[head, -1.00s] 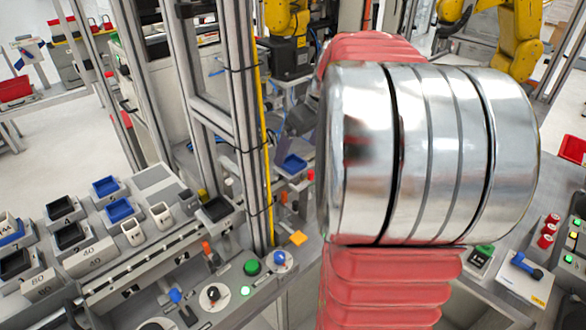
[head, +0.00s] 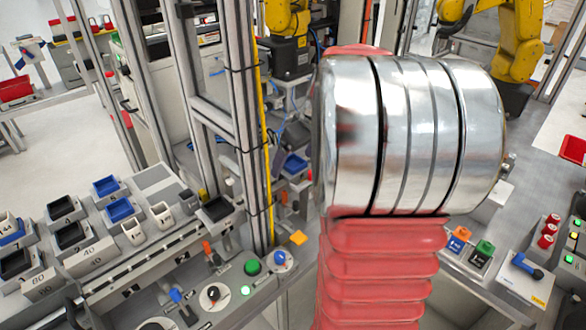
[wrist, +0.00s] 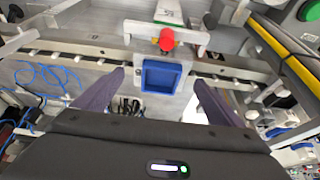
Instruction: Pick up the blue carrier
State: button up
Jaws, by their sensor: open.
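In the wrist view, a blue carrier (wrist: 162,77), a small square open tray, sits on a grey surface beside a rail. My gripper (wrist: 158,79) is open, with one dark finger on each side of the carrier in the picture. I cannot tell how far above it the fingertips are. Nothing is held. In the head view, a blue carrier (head: 294,164) shows behind the post, left of my arm; it may be the same one.
A red knob (wrist: 167,40) stands just beyond the carrier in the wrist view. A yellow cable runs along a metal post (head: 243,130). Two more blue trays (head: 120,210) sit on the left bench among black and white ones. Buttons line the bench in front.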

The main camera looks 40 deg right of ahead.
jog(key=shift+c, duration=0.6)
jog(key=c, duration=1.3)
